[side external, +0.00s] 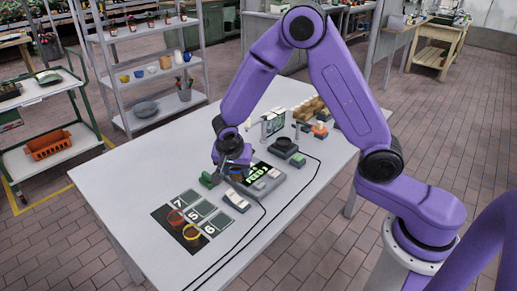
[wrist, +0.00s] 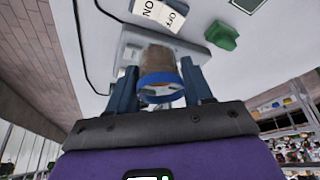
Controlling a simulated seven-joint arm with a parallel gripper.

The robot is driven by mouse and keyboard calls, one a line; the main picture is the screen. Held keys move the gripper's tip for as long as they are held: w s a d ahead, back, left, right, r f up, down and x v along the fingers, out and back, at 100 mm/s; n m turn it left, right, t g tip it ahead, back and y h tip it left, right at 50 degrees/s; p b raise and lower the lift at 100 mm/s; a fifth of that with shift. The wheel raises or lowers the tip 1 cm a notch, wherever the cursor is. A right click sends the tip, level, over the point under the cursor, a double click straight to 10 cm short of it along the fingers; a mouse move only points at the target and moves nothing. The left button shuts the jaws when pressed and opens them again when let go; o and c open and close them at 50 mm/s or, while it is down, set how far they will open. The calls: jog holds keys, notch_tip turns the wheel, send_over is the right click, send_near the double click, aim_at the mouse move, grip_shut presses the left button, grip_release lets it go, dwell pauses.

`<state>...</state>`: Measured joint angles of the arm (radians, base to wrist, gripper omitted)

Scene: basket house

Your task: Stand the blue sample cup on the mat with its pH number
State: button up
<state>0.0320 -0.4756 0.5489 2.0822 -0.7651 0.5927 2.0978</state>
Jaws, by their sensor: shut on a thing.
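My gripper (side external: 236,172) is over the table beside the meter. In the wrist view, my gripper (wrist: 158,70) is shut on the blue sample cup, which has a blue rim band (wrist: 160,78) and a brownish body. The fingers sit on both sides of it. In the side view the cup is mostly hidden by the gripper. The dark mat (side external: 163,213) lies at the left front, marked 7, 5 and 6. The meter's green display (side external: 257,172) is too small to read surely.
A green block (side external: 207,180) lies just left of my gripper. A white switch box (side external: 236,200) and black cables are near the meter. A dark device (side external: 284,148) and wooden racks (side external: 312,110) stand behind. The table's left part (side external: 125,185) is bare.

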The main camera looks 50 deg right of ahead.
jog(key=a+f+n, duration=0.2)
jog(key=a+f, duration=0.2)
jog(key=a, duration=0.4)
jog(key=shift+t+y, duration=0.3)
jog(key=shift+s+d+f, duration=0.1)
jog(key=shift+f, duration=1.6)
jog(key=shift+s+f, duration=0.1)
jog(key=shift+f, duration=1.55)
jog(key=shift+f, duration=0.2)
jog(key=o, duration=1.6)
